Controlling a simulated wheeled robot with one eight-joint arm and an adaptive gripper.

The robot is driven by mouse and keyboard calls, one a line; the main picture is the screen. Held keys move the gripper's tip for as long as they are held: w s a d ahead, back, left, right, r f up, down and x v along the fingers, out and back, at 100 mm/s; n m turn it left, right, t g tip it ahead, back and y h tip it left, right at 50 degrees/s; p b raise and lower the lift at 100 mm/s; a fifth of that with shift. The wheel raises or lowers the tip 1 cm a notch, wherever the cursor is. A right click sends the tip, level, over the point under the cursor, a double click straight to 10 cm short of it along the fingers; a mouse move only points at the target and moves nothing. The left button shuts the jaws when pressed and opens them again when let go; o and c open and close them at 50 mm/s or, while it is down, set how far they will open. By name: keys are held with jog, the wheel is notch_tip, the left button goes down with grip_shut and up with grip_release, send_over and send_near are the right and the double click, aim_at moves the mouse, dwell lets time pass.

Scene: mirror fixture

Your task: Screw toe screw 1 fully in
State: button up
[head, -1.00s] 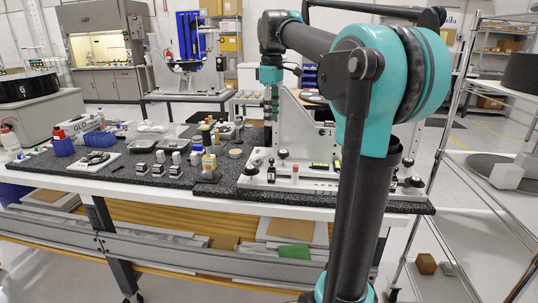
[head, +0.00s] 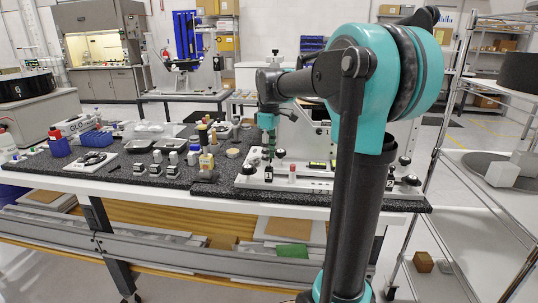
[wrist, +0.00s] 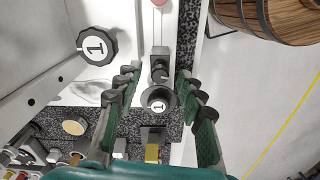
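A small dark knob marked 1 (wrist: 158,100), likely toe screw 1, sits on a small grey block on the white fixture base in the wrist view. My gripper (wrist: 156,73) is open, with its green fingers spread on either side of this knob. A gap shows on both sides, and the fingers do not visibly touch it. A larger black knob marked 1 (wrist: 97,45) is on the fixture plate to the left. In the head view, my gripper (head: 267,140) points down over the left end of the fixture base (head: 310,184). How deep the screw sits cannot be told.
A wooden barrel (wrist: 275,15) shows at top right of the wrist view. Bottles (head: 207,160) and small black-and-white blocks (head: 156,169) stand on the dark bench top to the left of the fixture. A wire shelf (head: 470,150) stands on the right.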

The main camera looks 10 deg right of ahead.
grip_shut()
jog(key=shift+m, duration=0.3)
